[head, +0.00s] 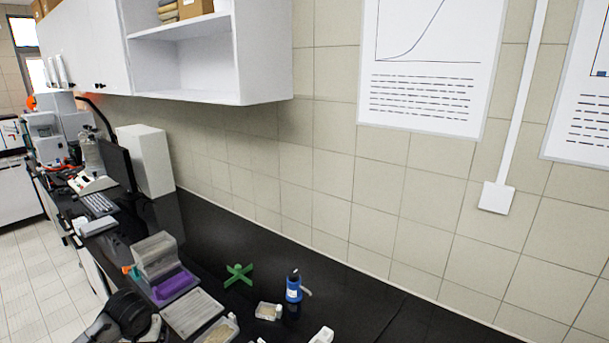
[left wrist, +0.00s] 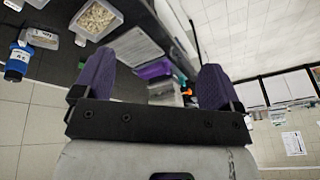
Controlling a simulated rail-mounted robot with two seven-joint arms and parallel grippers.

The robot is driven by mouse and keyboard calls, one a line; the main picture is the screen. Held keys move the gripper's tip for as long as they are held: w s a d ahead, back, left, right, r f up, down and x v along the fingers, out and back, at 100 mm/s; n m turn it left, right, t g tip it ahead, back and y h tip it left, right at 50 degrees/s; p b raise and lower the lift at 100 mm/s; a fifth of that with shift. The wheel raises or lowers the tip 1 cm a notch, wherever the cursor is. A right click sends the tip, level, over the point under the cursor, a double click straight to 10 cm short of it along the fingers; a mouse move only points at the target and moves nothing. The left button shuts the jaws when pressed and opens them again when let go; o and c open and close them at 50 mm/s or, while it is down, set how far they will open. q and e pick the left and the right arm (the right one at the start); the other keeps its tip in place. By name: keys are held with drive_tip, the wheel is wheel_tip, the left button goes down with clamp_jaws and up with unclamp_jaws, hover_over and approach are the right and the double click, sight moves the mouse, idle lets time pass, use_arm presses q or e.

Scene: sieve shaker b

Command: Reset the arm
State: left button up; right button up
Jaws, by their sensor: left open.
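My left gripper (left wrist: 157,62) shows in the left wrist view with its two dark purple fingers wide apart. Nothing is held between them. In the head view a dark, rounded part of my left arm (head: 127,312) comes in at the bottom left, in front of the bench; the fingers cannot be made out there. My right gripper is in neither view.
The black bench (head: 235,232) holds a clear box (head: 155,254) by a purple piece (head: 175,284), a grey tray (head: 193,313), a granule-filled container (left wrist: 97,18), a small dish (head: 268,311), a green cross-shaped piece (head: 238,275) and a blue bottle (head: 293,288).

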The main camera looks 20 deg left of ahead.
use_arm(q)
drive_tip(key=w+d+r+m+t+y, duration=0.2)
drive_tip(key=w+d+r+m+t, duration=0.1)
drive_tip(key=d+r+m, duration=0.25)
drive_tip(key=s+d+f+m+t+h+b, duration=0.1)
drive_tip(key=s+d+f+m+t, duration=0.15)
drive_tip(key=d, duration=0.45)
drive_tip(key=s+d+f+m+t+b, duration=0.1)
drive_tip(key=s+d+m+b, duration=0.15)
drive_tip(key=d, duration=0.45)
drive_tip(key=s+d+f+n+g+h+b, duration=0.1)
drive_tip(key=s+d+f+g+b, duration=0.1)
drive_tip(key=s+d+f, duration=0.5)
drive_tip(key=s+d+f+g+h+b, duration=0.1)
drive_tip(key=s+d+f+h+b, duration=0.1)
drive_tip(key=s+f, duration=0.75)
drive_tip(key=s+d+f+n+g+h+b, duration=0.1)
drive_tip(key=s+d+f+g+b, duration=0.15)
drive_tip(key=s+d+f, duration=0.45)
drive_tip(key=w+a+p+v, duration=0.1)
drive_tip(key=p+v, duration=0.9)
drive_tip(key=p, duration=0.1)
drive_tip(key=w+a+p+v, duration=0.1)
drive_tip(key=p+v, duration=1)
drive_tip(key=shift+w+r+t+p, duration=0.15)
drive_tip(key=shift+r+t+p, duration=0.15)
drive_tip(key=shift+r, duration=0.35)
